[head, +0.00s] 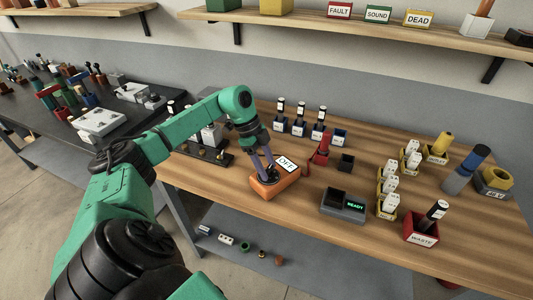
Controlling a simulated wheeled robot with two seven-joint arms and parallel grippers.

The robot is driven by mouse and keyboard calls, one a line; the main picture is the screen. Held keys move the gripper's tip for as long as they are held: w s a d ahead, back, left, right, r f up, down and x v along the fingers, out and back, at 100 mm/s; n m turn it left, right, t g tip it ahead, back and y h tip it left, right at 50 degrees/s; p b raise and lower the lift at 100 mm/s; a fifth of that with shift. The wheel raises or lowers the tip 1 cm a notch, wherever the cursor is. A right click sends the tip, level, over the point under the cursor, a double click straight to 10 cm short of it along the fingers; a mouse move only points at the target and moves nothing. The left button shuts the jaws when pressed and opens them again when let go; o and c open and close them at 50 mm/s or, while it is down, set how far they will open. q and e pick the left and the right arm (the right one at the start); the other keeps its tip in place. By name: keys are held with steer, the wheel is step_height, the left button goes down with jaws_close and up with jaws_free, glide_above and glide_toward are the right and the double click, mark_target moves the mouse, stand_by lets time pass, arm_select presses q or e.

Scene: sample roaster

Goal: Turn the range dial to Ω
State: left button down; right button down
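An orange meter (288,183) lies on the wooden bench near its front edge. Its white display (287,163) reads OFF. My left gripper (268,178) points down at the left part of the meter's face, with its fingertips at the dark round dial. The fingers and wrist cover most of the dial, so its pointer and markings cannot be read. I cannot tell whether the fingers are closed on the dial or only beside it. My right gripper is not in view.
A grey tray (343,206) with a READY display stands right of the meter. Behind are a red clamp-like object (321,150) and several labelled dark vials. Yellow bins and a red WASTE bin (421,231) stand at the right. Bare bench lies between the meter and tray.

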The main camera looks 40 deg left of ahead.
arm_select(q)
steer(key=shift+c, duration=1.2)
jaws_free()
